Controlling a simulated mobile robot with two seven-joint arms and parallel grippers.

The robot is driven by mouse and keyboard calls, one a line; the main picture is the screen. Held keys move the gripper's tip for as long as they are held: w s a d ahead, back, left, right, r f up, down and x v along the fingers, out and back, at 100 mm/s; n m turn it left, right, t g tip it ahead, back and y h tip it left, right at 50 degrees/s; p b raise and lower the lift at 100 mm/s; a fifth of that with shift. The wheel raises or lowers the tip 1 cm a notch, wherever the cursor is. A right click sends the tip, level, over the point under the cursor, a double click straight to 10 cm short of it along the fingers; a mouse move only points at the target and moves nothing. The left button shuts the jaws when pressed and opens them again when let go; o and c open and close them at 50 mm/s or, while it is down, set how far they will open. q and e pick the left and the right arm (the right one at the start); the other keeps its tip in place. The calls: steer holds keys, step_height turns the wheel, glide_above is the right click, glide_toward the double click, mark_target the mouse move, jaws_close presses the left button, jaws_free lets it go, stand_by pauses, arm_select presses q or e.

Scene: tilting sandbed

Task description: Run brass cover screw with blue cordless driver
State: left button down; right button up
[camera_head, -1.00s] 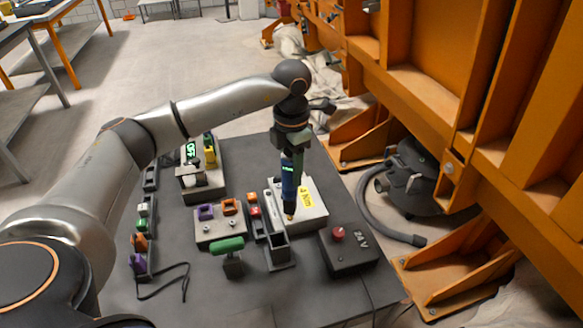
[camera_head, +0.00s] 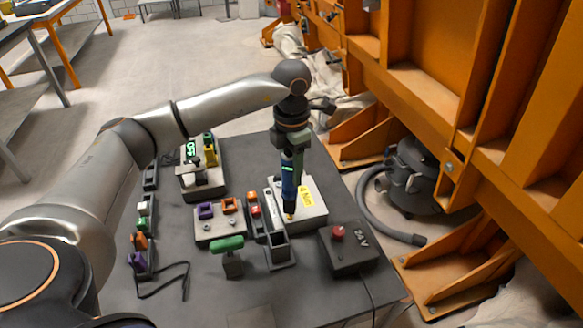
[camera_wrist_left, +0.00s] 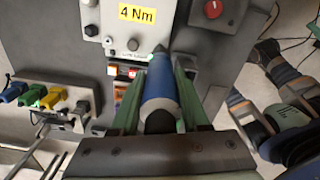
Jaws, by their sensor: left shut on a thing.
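My left gripper (camera_head: 290,158) is shut on the blue cordless driver (camera_head: 289,185), which hangs upright with its dark nose down. The driver also shows between the fingers in the left wrist view (camera_wrist_left: 160,88). Its tip is over the front part of the pale box with the yellow 4 Nm label (camera_head: 307,196). A small brass-coloured spot, seemingly the brass cover screw (camera_head: 290,217), shows just under the tip. I cannot tell whether the tip touches it. My right gripper is not in view.
An empty dark holder (camera_head: 279,248) stands just in front of the box. A dark 24V box with a red button (camera_head: 338,232) is to its right. A green-handled tool (camera_head: 228,244) and a block with purple and orange connectors (camera_head: 219,228) are to the left. Orange steelwork (camera_head: 480,100) borders the right.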

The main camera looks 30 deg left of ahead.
arm_select(q)
steer(key=shift+s, duration=0.1)
steer(key=shift+r+p, duration=2.2)
steer(key=shift+r, duration=0.8)
